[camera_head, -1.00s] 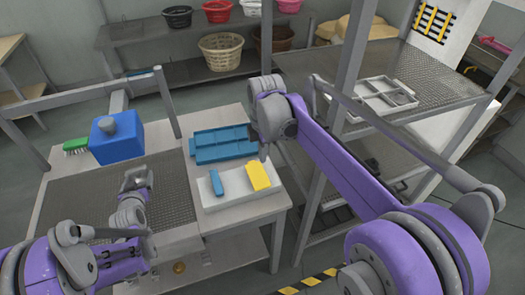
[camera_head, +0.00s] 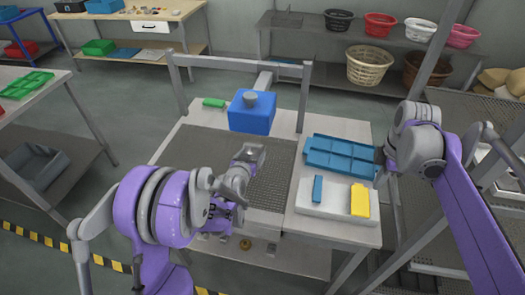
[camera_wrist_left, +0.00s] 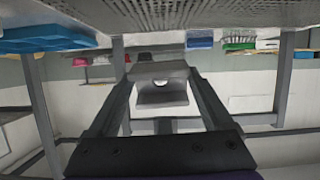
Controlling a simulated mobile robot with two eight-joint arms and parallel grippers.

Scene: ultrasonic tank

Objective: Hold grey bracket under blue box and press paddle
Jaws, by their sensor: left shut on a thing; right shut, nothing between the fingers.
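A grey bracket (camera_head: 248,157) is held in my left gripper (camera_head: 240,172), over the dark mesh plate and in front of the blue box. In the left wrist view the bracket (camera_wrist_left: 161,88) sits between the two fingers, with a bright opening in its middle. The blue box (camera_head: 252,117), with a grey knob on top, stands at the plate's back edge; it shows small in the left wrist view (camera_wrist_left: 200,39). The bracket is apart from it. My right gripper (camera_head: 380,158) is shut and empty beside the blue tray, its tips partly hidden. I cannot pick out the paddle with certainty.
A blue tray (camera_head: 342,146) and a white block (camera_head: 335,207) bearing a small blue piece and a yellow piece (camera_head: 360,200) lie on the table's right. A grey frame (camera_head: 240,61) spans the back. A green brush (camera_head: 213,103) lies left of the box. A brass disc (camera_head: 245,244) is below.

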